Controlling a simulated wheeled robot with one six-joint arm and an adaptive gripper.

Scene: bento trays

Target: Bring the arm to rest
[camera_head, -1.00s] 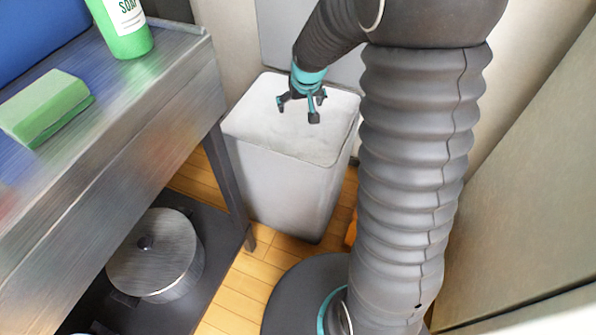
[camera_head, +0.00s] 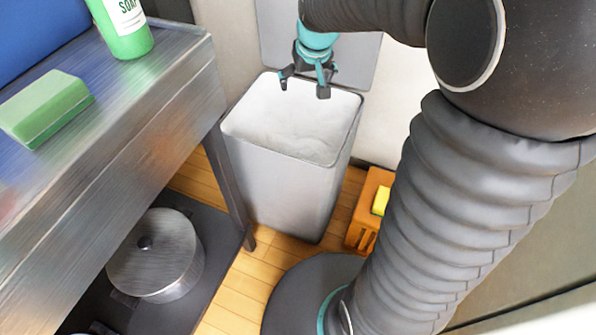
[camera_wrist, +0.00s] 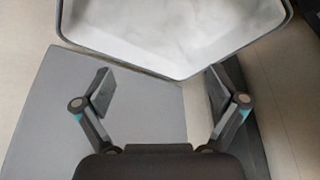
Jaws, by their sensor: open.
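My gripper (camera_head: 305,88) is open and empty. In the head view it hangs at the back rim of a white open bin (camera_head: 285,185), in front of the raised grey lid panel (camera_head: 352,62). In the wrist view my gripper's two fingers (camera_wrist: 160,95) are spread wide with nothing between them. The bin's rim (camera_wrist: 120,66) and pale inside show beyond the fingers, and a flat grey panel lies below. The deeper part of the bin's inside is hard to make out.
A metal counter (camera_head: 150,120) at left holds a green sponge (camera_head: 45,108) and a soap bottle (camera_head: 122,28). A lidded metal pot (camera_head: 155,255) stands on the shelf below. An orange crate (camera_head: 362,225) with something yellow sits on the wooden floor right of the bin.

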